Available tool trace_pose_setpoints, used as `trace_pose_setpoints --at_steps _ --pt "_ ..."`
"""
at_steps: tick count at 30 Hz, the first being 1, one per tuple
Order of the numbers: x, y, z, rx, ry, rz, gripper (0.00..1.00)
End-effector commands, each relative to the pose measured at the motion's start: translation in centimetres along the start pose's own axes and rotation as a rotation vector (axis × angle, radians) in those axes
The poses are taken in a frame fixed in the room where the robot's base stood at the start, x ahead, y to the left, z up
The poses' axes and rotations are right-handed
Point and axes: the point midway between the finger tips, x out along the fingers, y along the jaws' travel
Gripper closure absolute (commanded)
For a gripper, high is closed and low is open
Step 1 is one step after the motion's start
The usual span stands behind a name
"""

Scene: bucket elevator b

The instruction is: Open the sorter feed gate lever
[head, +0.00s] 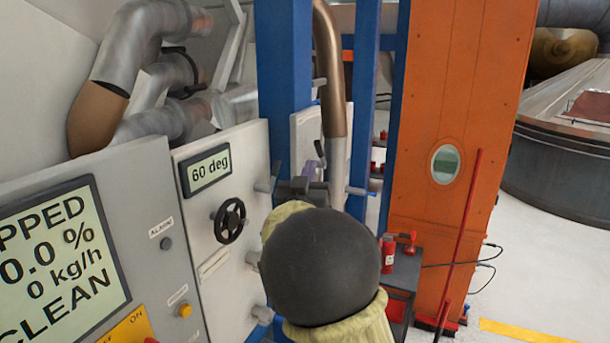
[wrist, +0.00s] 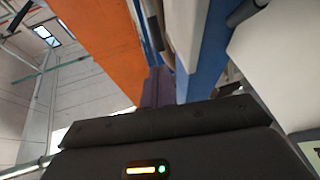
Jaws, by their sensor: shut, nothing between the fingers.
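I cannot pick out the sorter feed gate lever with certainty in either view. My gripper (head: 314,156) is in the middle of the head view, in front of a blue post and beside a brown-and-grey pipe. Its purple fingers are shut and empty. My dark arm joint hides what lies below and behind it. In the wrist view my gripper (wrist: 157,84) shows as purple fingers beyond its dark body, with blue and orange structure behind. I cannot tell whether the fingers touch anything.
A grey cabinet (head: 265,150) at left carries a black handwheel (head: 230,220) and a "60 deg" display (head: 208,170). An orange column (head: 450,90) stands at right with a slanted red bar (head: 460,240).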

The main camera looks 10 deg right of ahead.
Motion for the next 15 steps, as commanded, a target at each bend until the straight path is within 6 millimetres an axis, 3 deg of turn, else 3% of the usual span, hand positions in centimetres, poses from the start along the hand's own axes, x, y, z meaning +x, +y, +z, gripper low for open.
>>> trace_pose_setpoints --at_steps 6,15 --pt "3.9 0.1 -0.4 -0.004 0.000 0.000 1.00" --pt "6.1 0.0 -0.1 -0.001 0.000 0.000 1.00"
